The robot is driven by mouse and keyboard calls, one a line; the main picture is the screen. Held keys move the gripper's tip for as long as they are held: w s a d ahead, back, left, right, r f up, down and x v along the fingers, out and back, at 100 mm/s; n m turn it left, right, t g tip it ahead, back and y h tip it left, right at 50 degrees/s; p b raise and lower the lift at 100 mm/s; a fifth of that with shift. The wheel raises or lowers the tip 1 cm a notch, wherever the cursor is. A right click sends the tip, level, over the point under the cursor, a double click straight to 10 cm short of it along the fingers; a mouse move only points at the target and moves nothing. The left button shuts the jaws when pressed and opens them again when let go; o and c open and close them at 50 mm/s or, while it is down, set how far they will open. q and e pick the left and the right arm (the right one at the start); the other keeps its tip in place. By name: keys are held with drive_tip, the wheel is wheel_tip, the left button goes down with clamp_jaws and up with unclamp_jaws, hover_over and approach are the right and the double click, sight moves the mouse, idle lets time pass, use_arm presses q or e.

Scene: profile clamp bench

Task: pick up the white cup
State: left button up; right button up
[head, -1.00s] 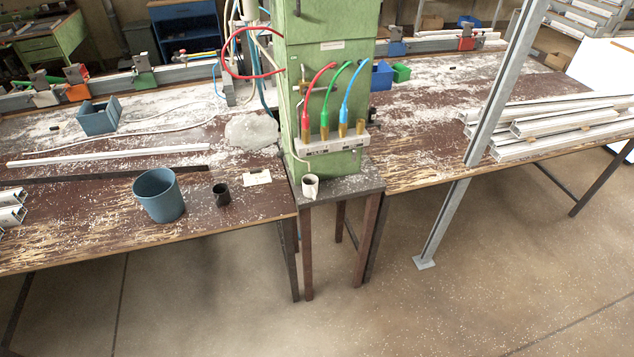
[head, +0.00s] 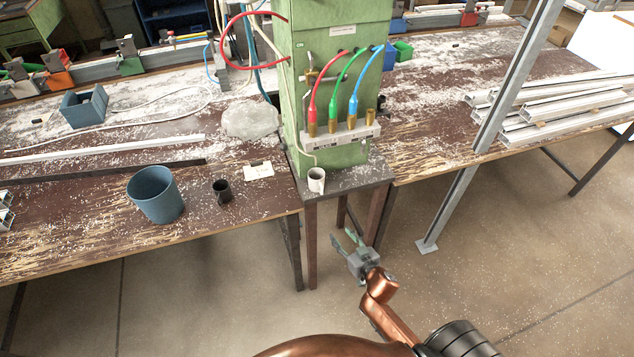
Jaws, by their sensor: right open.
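The white cup (head: 316,181) stands upright near the front edge of the small dark stand (head: 358,187), in front of the green machine. My right gripper (head: 344,243) is open and empty. It is in front of the stand, below and a little to the right of the cup in the picture, and apart from it. My left gripper is not in view.
The green machine (head: 335,75) with red, green and blue hoses stands behind the cup. On the left bench are a blue bucket (head: 155,195), a black cup (head: 222,191) and a white card (head: 259,171). A grey metal post (head: 490,130) rises at the right.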

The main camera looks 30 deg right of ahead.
sight(318, 183)
wheel_tip(318, 183, up, 19)
drive_tip(key=w+a+t, duration=0.2)
drive_tip(key=t, duration=0.2)
drive_tip(key=shift+y, duration=0.4)
drive_tip(key=w, duration=0.7)
drive_tip(key=shift+w+r+b, duration=0.1)
drive_tip(key=shift+w+b, duration=0.2)
drive_tip(key=shift+w, duration=0.1)
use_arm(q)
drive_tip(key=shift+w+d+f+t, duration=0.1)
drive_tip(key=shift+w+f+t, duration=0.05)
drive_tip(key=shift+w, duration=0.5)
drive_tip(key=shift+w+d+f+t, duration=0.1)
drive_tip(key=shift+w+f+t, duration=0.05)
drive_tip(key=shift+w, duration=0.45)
use_arm(e)
clamp_jaws()
